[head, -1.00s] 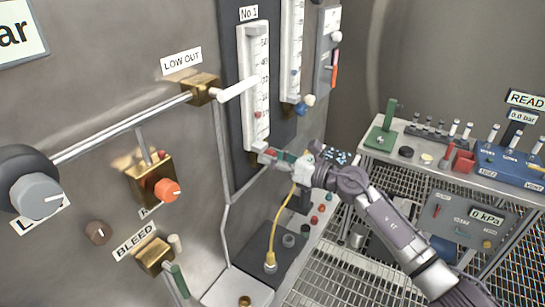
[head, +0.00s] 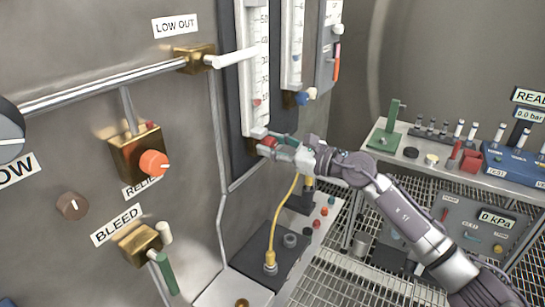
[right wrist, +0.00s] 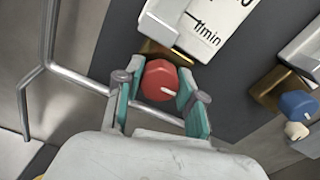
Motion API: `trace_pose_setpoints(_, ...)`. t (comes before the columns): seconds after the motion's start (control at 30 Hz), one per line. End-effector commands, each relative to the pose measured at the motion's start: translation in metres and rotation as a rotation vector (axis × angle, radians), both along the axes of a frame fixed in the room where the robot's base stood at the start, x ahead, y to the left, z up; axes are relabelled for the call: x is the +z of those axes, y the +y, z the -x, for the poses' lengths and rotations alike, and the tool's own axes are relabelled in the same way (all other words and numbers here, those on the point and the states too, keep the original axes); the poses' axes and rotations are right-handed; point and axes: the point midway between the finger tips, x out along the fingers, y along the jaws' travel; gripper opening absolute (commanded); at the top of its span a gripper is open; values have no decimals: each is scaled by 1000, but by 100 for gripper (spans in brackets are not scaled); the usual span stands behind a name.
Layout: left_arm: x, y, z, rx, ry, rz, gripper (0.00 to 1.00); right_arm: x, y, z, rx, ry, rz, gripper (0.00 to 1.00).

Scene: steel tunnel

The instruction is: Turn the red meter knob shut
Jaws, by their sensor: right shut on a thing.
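The red meter knob (right wrist: 160,80) is at the foot of the left flow meter (head: 255,75). It has a hexagonal look and a white pointer line, which points to the lower right in the right wrist view. A bit of the knob also shows in the head view (head: 268,142). My right gripper (head: 276,144) is shut on the knob. In the right wrist view its teal-padded fingers (right wrist: 161,92) sit on either side of the knob. My left gripper is not in view.
A second meter (head: 292,45) with a blue knob (head: 302,98) stands right beside it. On the left panel are an orange relief knob (head: 154,163), a green-handled bleed valve (head: 167,272) and a white low-out lever (head: 232,58). A yellow hose (head: 282,220) hangs below my gripper.

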Motion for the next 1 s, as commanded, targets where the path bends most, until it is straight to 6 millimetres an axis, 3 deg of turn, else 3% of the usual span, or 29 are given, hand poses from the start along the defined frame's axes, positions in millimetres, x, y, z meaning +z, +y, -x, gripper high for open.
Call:
trace_pose_setpoints(0.03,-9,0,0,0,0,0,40,-4,0,0,0,-22,15,3)
trace_pose_setpoints(0.23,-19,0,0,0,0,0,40,-2,-1,0,0,-79,58,3)
trace_pose_setpoints(0.77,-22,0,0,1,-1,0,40,0,0,0,0,-101,75,3)
trace_pose_setpoints(0.8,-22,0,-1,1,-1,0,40,0,0,0,0,-101,75,42)
trace_pose_setpoints(0.93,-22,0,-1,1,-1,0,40,0,0,0,0,-101,74,63)
trace_pose_setpoints(1.0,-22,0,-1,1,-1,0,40,0,0,0,0,-101,74,64)
